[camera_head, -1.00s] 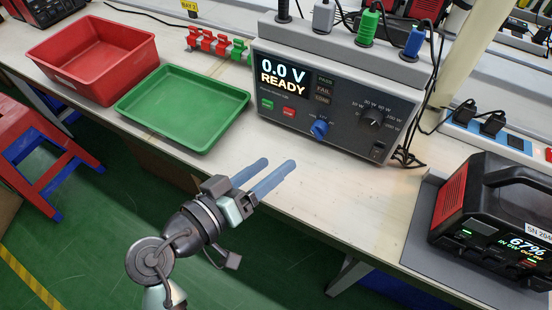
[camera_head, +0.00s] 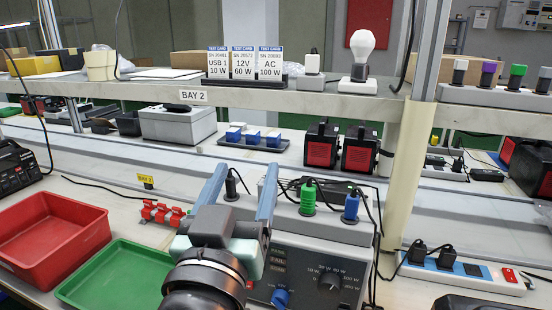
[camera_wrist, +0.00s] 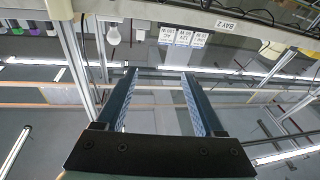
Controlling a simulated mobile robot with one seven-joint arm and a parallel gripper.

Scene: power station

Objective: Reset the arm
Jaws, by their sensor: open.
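My gripper (camera_head: 241,188) is in front of the grey test unit (camera_head: 325,268) in the head view, with its two blue fingers pointing up and away. The fingers are apart with nothing between them. In the wrist view my gripper (camera_wrist: 160,95) also shows parted, empty fingers, with the shelf and ceiling lights beyond. The gripper hides the test unit's display and left part; its knobs and the green and blue plugs on top stay visible.
A red bin (camera_head: 48,238) and a green tray (camera_head: 122,277) lie at lower left. A shelf (camera_head: 330,103) holds test cards (camera_head: 243,64) and a bulb (camera_head: 361,52). A beige post (camera_head: 409,175) and a power strip (camera_head: 463,272) stand at right. Cables cross behind the test unit.

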